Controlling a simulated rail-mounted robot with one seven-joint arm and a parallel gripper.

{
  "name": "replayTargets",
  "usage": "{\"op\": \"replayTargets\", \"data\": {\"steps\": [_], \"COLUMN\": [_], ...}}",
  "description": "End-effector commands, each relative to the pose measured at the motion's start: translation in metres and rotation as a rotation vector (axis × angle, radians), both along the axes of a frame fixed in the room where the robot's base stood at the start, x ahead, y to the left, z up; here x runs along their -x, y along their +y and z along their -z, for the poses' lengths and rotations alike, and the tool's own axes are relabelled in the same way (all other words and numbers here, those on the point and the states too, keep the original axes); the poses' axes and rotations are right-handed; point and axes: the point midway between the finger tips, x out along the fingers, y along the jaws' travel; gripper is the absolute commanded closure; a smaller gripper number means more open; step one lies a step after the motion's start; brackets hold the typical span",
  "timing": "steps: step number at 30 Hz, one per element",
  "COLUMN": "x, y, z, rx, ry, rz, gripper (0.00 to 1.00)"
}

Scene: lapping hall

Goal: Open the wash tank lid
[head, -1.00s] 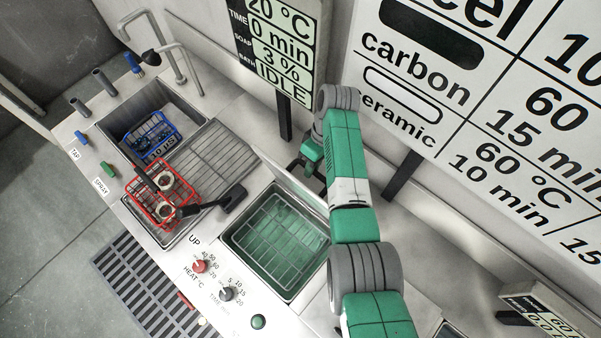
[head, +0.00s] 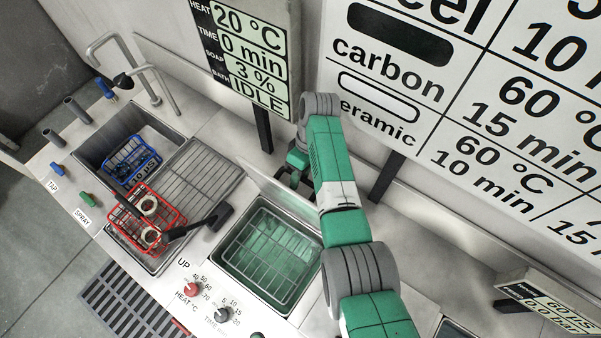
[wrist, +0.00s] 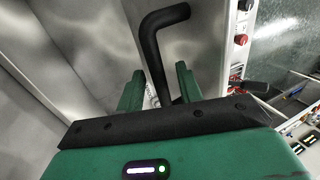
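The wash tank (head: 265,255) is uncovered in the head view, with greenish liquid and a wire rack inside. Its lid (head: 290,207) appears as a pale panel standing raised along the tank's back edge. My gripper (head: 297,172) is behind that panel, partly hidden by my arm. In the wrist view my gripper's two green fingers (wrist: 158,88) stand apart on either side of a bent black handle bar (wrist: 156,60). I see gaps beside the bar; its lower end is hidden by the gripper body.
Left of the tank are a red basket (head: 147,222) with white rings, a black-handled tool (head: 205,222), a ribbed drainboard (head: 197,170) and a sink with a blue basket (head: 133,160). Red heat (head: 192,289) and dark time (head: 222,314) knobs line the front. A display (head: 250,60) reads IDLE.

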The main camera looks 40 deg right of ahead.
Motion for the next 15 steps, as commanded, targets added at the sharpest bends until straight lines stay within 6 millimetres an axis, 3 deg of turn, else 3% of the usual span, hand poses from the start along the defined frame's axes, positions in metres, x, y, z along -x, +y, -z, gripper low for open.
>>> {"op": "replayTargets", "data": {"steps": [4, 10, 15], "x": [-0.002, -0.007, -0.009], "y": [-0.004, -0.017, -0.024], "z": [-0.011, -0.049, -0.07], "rx": [0.001, 0.002, 0.001], "ry": [-0.004, -0.004, -0.001], "rz": [0.0, 0.0, 0.0], "gripper": [0.64, 0.64, 0.64]}}
